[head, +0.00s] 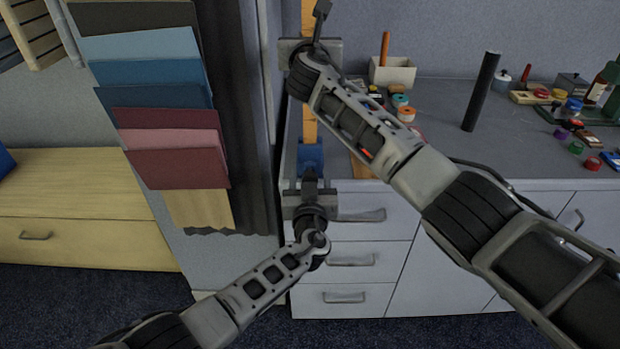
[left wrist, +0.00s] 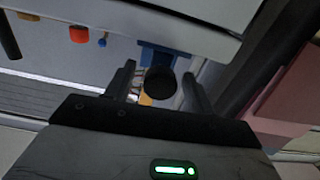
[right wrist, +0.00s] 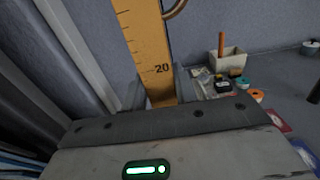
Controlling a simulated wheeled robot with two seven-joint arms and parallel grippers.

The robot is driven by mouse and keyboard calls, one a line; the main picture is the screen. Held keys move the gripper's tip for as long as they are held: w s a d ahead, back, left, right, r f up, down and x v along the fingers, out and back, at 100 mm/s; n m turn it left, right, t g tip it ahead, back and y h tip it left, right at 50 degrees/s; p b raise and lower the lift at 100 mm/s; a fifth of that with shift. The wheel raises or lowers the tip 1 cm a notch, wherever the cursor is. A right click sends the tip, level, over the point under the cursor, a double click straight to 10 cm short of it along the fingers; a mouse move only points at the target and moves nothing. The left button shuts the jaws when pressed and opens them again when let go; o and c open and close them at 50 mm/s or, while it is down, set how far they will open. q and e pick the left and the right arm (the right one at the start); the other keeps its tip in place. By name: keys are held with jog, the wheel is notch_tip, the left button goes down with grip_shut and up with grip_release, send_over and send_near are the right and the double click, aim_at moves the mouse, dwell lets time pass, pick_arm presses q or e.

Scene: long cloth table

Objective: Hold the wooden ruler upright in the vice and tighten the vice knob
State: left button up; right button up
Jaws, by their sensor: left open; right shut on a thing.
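The wooden ruler (head: 309,125) stands upright at the left end of the grey worktop, its lower end at the blue vice (head: 311,157). My right gripper (head: 317,22) is shut on the ruler high up; the right wrist view shows the ruler (right wrist: 143,45) between the fingers near the 20 mark. My left gripper (head: 310,184) is open in front of the vice. In the left wrist view, the round black vice knob (left wrist: 160,82) lies between its open fingers, and the blue vice (left wrist: 158,57) is behind it. Whether the fingers touch the knob I cannot tell.
A dark upright cylinder (head: 482,92), a white box (head: 392,72) with an orange stick, tape rolls and small jars stand on the worktop (head: 440,110). Hanging cloth samples (head: 165,100) are close on the left. Drawers (head: 350,240) lie below.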

pick_arm(q)
jog(key=c, duration=1)
jog(key=shift+o, duration=0.2)
jog(key=shift+m, duration=0.4)
jog(key=m, duration=0.3)
jog(key=shift+m, duration=0.4)
jog(key=m, duration=0.4)
jog(key=shift+m, duration=0.4)
jog(key=shift+f, duration=0.1)
